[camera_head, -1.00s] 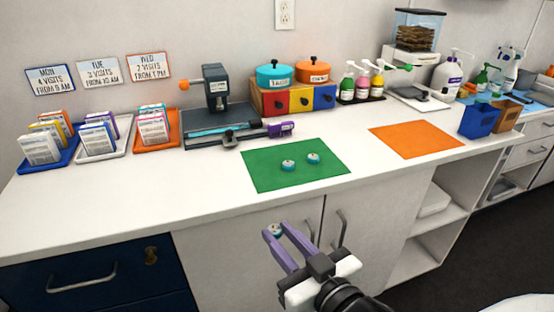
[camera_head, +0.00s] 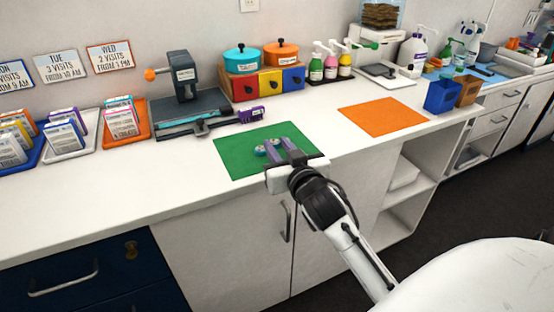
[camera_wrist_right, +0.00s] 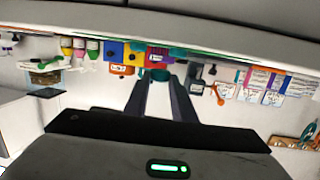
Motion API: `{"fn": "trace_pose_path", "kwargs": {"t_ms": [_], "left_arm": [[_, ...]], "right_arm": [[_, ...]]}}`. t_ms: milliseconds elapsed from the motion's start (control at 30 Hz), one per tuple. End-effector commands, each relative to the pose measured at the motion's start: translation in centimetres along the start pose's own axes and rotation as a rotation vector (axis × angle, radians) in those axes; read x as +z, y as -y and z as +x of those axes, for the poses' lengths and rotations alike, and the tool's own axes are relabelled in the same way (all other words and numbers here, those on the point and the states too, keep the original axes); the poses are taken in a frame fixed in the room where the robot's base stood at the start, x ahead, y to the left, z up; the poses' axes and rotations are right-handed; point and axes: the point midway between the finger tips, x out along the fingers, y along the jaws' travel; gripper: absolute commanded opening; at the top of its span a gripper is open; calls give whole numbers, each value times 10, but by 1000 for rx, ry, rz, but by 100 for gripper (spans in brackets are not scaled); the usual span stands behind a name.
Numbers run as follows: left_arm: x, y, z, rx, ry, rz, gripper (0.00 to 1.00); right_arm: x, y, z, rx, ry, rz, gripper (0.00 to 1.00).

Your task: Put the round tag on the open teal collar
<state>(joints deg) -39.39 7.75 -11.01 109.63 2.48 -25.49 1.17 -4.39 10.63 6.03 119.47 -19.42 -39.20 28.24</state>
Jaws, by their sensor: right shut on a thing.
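My right gripper (camera_head: 276,146) is over the green mat (camera_head: 232,163), its two purple fingers pointing away toward the back wall. It is shut on a small round piece, seemingly the round tag, which the fingers largely hide in the head view. In the right wrist view a small teal piece (camera_wrist_right: 160,75) shows between the fingertips. A small round teal-and-pale piece (camera_head: 260,151) is just left of the fingertips. I cannot tell whether the gripper touches the mat. My left gripper is not in view.
A grey press-like device (camera_head: 186,85) and a purple-ended tool (camera_head: 251,114) are behind the green mat. A drawer box (camera_head: 262,84) holds a teal pot and an orange pot. An orange mat (camera_head: 385,116) lies bare to the right. The front left counter is clear.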

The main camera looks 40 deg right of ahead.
Motion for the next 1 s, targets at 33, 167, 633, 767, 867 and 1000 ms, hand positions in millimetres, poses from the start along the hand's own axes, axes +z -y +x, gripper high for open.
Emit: {"fn": "trace_pose_path", "kwargs": {"t_ms": [33,167,633,767,867,1000], "left_arm": [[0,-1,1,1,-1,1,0],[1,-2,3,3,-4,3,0],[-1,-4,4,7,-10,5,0],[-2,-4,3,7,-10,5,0],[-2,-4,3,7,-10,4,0],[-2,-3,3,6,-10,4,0]], "right_arm": [[9,0,1,0,4,-1,3],[28,0,4,0,4,0,3],[40,1,6,-1,1,1,3],[38,1,5,-1,1,0,42],[38,1,5,-1,1,0,42],[38,1,5,-1,1,0,42]]}}
